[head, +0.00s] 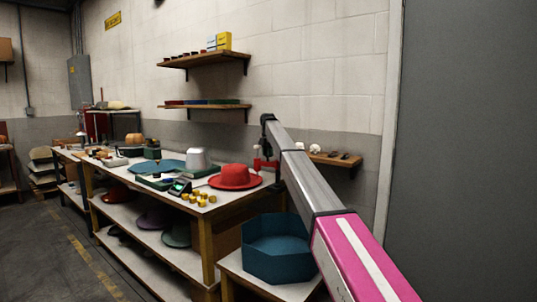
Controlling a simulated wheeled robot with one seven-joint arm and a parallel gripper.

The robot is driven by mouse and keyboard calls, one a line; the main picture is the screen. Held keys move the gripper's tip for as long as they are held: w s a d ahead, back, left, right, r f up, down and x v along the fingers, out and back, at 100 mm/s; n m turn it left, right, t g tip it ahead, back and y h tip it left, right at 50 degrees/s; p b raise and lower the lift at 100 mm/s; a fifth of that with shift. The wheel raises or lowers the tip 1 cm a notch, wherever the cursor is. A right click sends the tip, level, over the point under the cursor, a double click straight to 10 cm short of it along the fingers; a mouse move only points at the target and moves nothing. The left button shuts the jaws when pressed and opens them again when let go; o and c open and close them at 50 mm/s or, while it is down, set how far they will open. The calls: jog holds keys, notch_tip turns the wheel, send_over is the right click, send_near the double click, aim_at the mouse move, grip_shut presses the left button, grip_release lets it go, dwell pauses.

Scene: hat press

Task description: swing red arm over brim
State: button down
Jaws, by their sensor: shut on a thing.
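My gripper (266,152) hangs at the end of my arm, above the right end of the workbench and just right of the red hat. It is small in the picture, and it is shut on a small red piece (263,164), which looks like part of the red arm. The rest of that red arm cannot be made out. The red hat (236,176) sits upright on the bench with its wide brim (222,184) flat around it. The red piece is beside the hat, near the brim's right side; I cannot tell whether it is over the brim.
A blue bin (278,250) stands low at right. A wall shelf (335,159) is behind my arm. Floor at left is clear.

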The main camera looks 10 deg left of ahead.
jog(key=shift+s+n, duration=0.1)
jog(key=shift+n, duration=0.2)
jog(key=c, duration=1.1)
grip_release()
notch_tip(320, 180, up, 11)
jog(key=shift+f, duration=0.1)
